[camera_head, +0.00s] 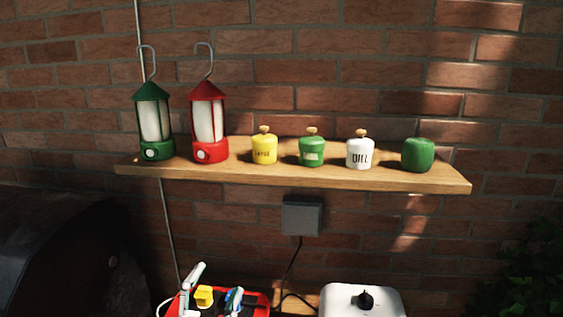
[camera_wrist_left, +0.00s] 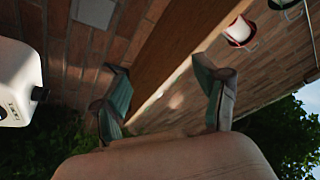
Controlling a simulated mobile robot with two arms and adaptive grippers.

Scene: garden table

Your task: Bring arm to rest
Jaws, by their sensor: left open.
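My left gripper (camera_wrist_left: 160,78) shows in the left wrist view, its two teal-padded fingers spread apart with nothing between them. The wooden shelf (camera_wrist_left: 172,45) runs behind and above the fingers in that view, and a red lantern (camera_wrist_left: 240,32) shows at upper right. I cannot make out the left gripper clearly in the head view. My right gripper is in neither view.
On the shelf (camera_head: 300,178) stand a green lantern (camera_head: 152,120), a red lantern (camera_head: 208,120), and yellow (camera_head: 264,149), green (camera_head: 312,152), white (camera_head: 360,153) and plain green (camera_head: 418,155) jars. Below are a grey wall box (camera_head: 302,216), red tray (camera_head: 262,302) and white appliance (camera_head: 335,297).

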